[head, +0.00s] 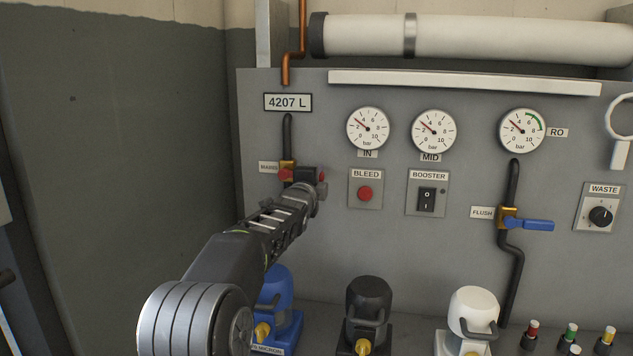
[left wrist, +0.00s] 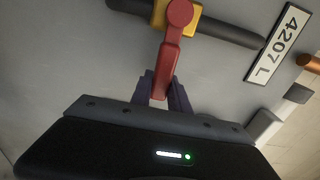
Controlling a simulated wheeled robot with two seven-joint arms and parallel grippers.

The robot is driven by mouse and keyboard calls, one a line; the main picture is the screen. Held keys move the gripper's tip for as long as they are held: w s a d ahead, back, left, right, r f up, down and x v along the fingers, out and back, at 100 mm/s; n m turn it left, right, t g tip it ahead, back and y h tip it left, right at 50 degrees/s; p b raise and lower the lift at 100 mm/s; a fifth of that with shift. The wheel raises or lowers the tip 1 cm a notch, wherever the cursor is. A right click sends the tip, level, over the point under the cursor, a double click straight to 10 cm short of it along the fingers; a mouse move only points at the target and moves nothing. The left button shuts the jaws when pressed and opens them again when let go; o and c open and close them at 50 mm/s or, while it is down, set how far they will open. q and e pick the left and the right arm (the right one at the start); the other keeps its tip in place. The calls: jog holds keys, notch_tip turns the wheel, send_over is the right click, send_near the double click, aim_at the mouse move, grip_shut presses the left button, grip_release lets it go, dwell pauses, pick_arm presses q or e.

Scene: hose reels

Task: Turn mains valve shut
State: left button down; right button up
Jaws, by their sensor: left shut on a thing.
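The mains valve has a brass body (head: 287,165) on a black vertical pipe (head: 288,130), below the 4207 L plate and beside a small label that reads roughly MAINS. Its red lever (left wrist: 170,58) points away from the brass body (left wrist: 187,20), about square across the pipe (left wrist: 235,33) in the left wrist view. My left gripper (left wrist: 164,88) is shut on the lever's free end. In the head view my left gripper (head: 306,175) hides the middle of the lever; red shows on both sides of it. My right gripper is not in view.
BLEED button (head: 365,194), BOOSTER switch (head: 427,199) and several gauges are to the right on the grey panel. A FLUSH valve with a blue lever (head: 531,225) is farther right. Blue (head: 277,290), black (head: 368,305) and white (head: 473,312) housings stand below. A wall lies left.

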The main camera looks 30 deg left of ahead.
pick_arm(q)
jog(key=shift+f, duration=0.25)
jog(key=c, duration=1.2)
grip_release()
jog(key=shift+c, duration=0.2)
jog(key=shift+r, duration=0.1)
jog(key=shift+s, duration=0.15)
jog(key=b+v, duration=0.2)
jog(key=v, duration=0.5)
jog(key=shift+s, duration=0.25)
jog(key=shift+d, duration=0.1)
